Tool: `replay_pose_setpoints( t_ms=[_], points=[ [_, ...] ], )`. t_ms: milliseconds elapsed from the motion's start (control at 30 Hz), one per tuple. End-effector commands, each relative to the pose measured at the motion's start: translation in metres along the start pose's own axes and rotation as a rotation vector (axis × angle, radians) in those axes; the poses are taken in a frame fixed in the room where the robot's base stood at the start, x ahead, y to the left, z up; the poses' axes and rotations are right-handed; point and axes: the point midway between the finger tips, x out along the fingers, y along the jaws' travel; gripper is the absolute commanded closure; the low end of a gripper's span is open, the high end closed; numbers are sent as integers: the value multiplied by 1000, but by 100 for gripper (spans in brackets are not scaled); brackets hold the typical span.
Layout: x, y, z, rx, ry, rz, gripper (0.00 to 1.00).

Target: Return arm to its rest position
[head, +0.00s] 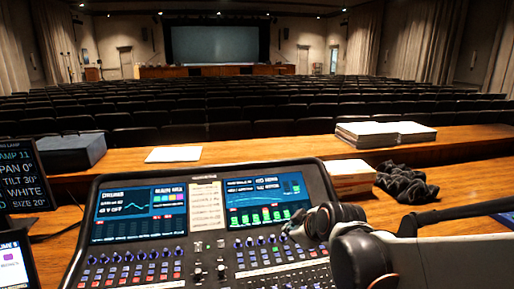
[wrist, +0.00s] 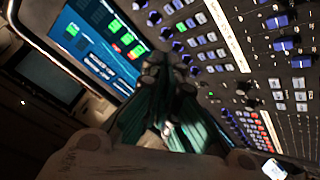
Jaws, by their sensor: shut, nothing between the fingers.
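My gripper (head: 297,228) is over the right part of the mixing desk (head: 318,178) in the head view, with my arm coming in from the right. In the wrist view my gripper (wrist: 168,78) is shut and empty, its dark fingers together in front of the desk's knobs and buttons (wrist: 215,50). The gap between the fingertips and the panel cannot be judged. The arm and gripper hide part of the desk's right side.
A white box (head: 350,178), paper stacks (head: 385,133) and a dark crumpled cloth (head: 405,185) lie behind and right of the desk. A dark box (head: 70,152) and a lamp-settings screen (head: 25,175) are at left. Bare wood (head: 245,151) shows behind the desk.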

Motion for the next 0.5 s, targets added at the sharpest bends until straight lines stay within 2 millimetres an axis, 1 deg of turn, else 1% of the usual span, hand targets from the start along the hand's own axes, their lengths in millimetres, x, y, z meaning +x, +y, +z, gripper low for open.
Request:
replay_pose_setpoints(
  t_ms=[33, 100, 267, 500],
  points=[
    [-14, -1, 6, 37, -13, 2, 100],
    [-31, -2, 13, 91, -32, 5, 100],
    [-67, -7, 32, 217, -75, 16, 100],
    [-117, -22, 65, 407, -139, 42, 100]
  ],
)
